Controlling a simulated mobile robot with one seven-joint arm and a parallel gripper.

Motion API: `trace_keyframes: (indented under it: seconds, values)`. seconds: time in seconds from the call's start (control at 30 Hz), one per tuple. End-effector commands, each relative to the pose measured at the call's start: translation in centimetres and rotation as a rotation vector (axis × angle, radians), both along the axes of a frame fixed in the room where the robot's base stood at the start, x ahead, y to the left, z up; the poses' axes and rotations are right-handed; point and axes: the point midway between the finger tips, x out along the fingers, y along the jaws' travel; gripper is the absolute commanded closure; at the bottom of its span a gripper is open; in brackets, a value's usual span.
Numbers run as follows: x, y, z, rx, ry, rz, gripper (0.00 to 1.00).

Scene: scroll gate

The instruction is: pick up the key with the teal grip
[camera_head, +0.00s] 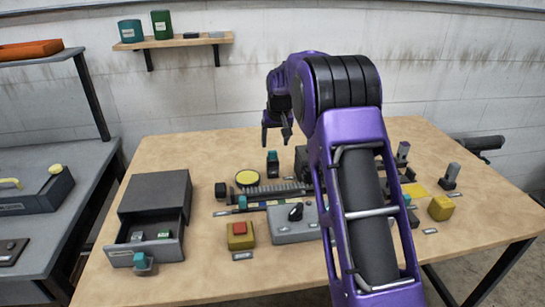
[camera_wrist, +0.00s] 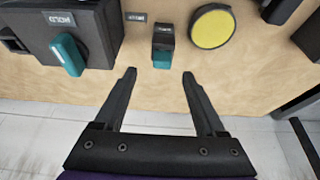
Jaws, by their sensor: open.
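My gripper (camera_head: 276,138) is open and empty above the back of the table. In the wrist view its fingertips (camera_wrist: 159,74) point toward a small dark block with a teal piece (camera_wrist: 162,59), which lies just beyond the gap between them. This looks like the key's teal grip; the key's shaft is not visible. In the head view the teal top (camera_head: 272,155) stands upright on its dark holder, below my gripper. Another teal grip (camera_wrist: 67,55) sits on a larger dark box (camera_wrist: 95,30) at left in the wrist view.
A yellow disc (camera_wrist: 212,28) is close beside the small block, also seen in the head view (camera_head: 247,178). An open drawer unit (camera_head: 155,195) stands at the left with a teal piece (camera_head: 142,259) in front. A grey panel (camera_head: 295,226) with a black knob lies nearer.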

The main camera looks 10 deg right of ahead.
Motion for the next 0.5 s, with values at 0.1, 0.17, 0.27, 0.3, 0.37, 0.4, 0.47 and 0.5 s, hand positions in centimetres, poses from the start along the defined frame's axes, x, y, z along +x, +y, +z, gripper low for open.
trace_keyframes:
  seconds: [0.1, 0.17, 0.27, 0.3, 0.37, 0.4, 0.47, 0.5]
  values:
    - [0.4, 0.0, -0.9, 0.000, 0.000, 0.000, 0.28]
    - [0.5, 0.0, -1.2, 0.000, 0.000, 0.000, 0.28]
    - [0.8, 0.1, -2.0, 0.000, 0.000, 0.001, 0.28]
    - [1.0, 0.2, -2.6, 0.000, 0.001, 0.001, 0.28]
    - [1.4, 0.3, -3.6, 0.000, 0.002, 0.001, 0.28]
    - [1.6, 0.4, -4.2, 0.000, 0.002, 0.001, 0.28]
    - [1.9, 0.4, -4.9, 0.000, 0.000, 0.000, 0.28]
    - [2.1, 0.4, -5.2, 0.000, -0.001, 0.000, 0.28]
